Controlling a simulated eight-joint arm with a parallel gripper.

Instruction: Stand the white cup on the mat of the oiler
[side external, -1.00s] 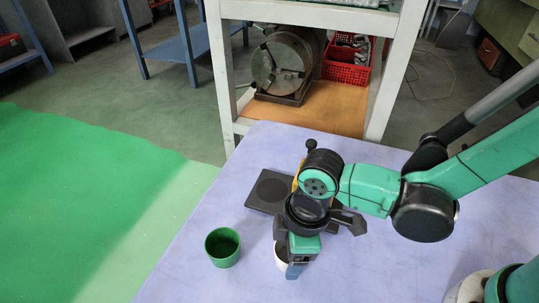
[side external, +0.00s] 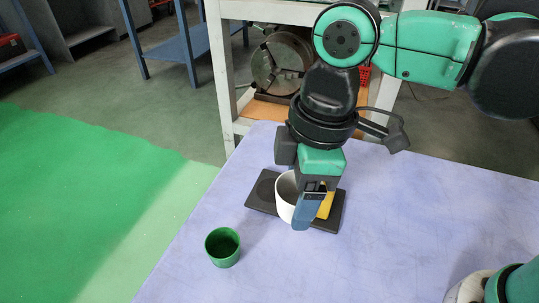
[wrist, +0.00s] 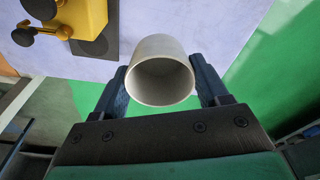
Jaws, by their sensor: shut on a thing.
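The white cup (side external: 285,197) is between the fingers of my gripper (side external: 300,208), which is shut on it. In the wrist view the cup (wrist: 160,78) shows its open mouth between both fingertips (wrist: 160,68). The dark mat (side external: 262,194) lies on the table; in the side view the cup overlaps its middle, and the gap beneath is hard to judge. The yellow oiler (side external: 326,206) is partly hidden behind my gripper at the mat's right part. It also shows at the upper left in the wrist view (wrist: 85,18), beside the cup and apart from it.
A green cup (side external: 222,247) stands upright on the lilac table (side external: 400,215), left of and nearer than the mat. The table right of the mat is clear. A white-framed shelf (side external: 226,85) stands behind the table.

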